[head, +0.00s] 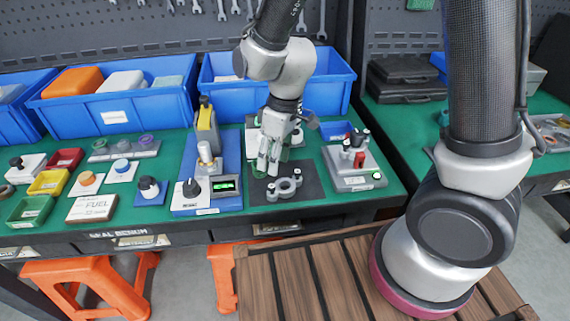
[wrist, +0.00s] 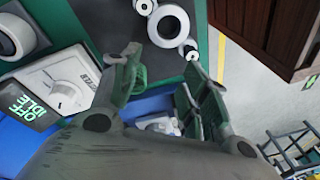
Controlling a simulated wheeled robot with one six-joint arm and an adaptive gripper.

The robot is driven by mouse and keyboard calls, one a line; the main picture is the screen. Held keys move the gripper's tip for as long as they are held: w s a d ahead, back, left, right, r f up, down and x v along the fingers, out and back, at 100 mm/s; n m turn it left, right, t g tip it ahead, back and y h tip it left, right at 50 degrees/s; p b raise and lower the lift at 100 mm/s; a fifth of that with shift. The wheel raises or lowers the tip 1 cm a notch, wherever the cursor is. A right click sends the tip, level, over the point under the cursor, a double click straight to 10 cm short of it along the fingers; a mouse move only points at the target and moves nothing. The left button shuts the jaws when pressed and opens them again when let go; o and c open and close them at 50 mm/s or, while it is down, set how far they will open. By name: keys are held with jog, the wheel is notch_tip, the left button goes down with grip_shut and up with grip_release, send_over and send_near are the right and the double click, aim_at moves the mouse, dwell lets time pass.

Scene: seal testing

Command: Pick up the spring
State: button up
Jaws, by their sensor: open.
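My gripper (head: 266,165) hangs over the back part of a dark mat on the green bench, just behind a grey ring-shaped part (head: 284,188). In the wrist view my gripper (wrist: 162,72) has its two green fingers spread wide apart, with nothing seen held between them. The ring-shaped part (wrist: 170,26) lies beyond the fingertips there, apart from them. I cannot pick out a spring for certain in either view; it may be hidden by my gripper or too small to tell.
A tester with a green display (head: 226,186) stands left of the mat. A grey fixture with red and black parts (head: 354,163) stands to the right. Blue bins (head: 118,108) line the back. Small coloured trays (head: 48,182) fill the left. The bench's front edge is close.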

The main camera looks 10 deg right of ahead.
jog(key=w, duration=0.1)
jog(key=w+n+t, duration=0.1)
jog(key=w+n+y, duration=0.1)
jog(key=shift+w+a+t, duration=0.3)
jog(key=shift+a+t, duration=0.05)
jog(key=shift+t, duration=0.05)
jog(key=x, duration=0.4)
jog(key=a+x, duration=0.1)
jog(key=x, duration=0.2)
jog(key=shift+w+r, duration=0.15)
jog(key=shift+w, duration=0.15)
jog(key=c, duration=0.8)
